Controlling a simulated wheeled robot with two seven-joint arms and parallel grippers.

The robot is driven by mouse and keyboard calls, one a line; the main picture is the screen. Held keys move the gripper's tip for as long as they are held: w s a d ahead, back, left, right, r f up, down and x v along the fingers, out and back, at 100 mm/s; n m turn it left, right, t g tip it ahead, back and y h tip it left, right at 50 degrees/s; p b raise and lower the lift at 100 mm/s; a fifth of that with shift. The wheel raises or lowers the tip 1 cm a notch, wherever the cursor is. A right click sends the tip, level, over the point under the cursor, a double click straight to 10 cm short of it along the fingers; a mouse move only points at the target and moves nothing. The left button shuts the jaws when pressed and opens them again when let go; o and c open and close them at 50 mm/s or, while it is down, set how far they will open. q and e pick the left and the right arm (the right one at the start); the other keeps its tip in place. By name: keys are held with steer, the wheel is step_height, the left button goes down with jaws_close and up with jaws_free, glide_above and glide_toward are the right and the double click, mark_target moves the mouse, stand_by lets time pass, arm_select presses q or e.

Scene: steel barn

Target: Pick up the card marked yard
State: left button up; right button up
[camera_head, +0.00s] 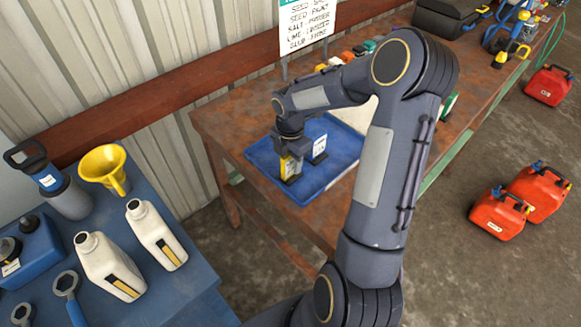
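A blue tray (262,155) lies on the rusty brown table. In it a yellow card (287,167) and a white card (320,146) stand upright, each in a dark base. The markings on both are too small to read, so I cannot tell which says yard. My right gripper (291,163) points down at the yellow card, its fingers at or beside the card. Its finger gap is too small and partly hidden to judge. My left gripper is out of view.
A lettered sign (307,22) stands behind the tray. A blue bench (180,290) at left holds white jugs (108,265), a yellow funnel (104,168) and wrenches (68,287). Red fuel cans (498,213) stand on the floor at right. A black case (447,18) sits at the table's far end.

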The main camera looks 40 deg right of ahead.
jaws_close()
steer(key=shift+r, duration=0.1)
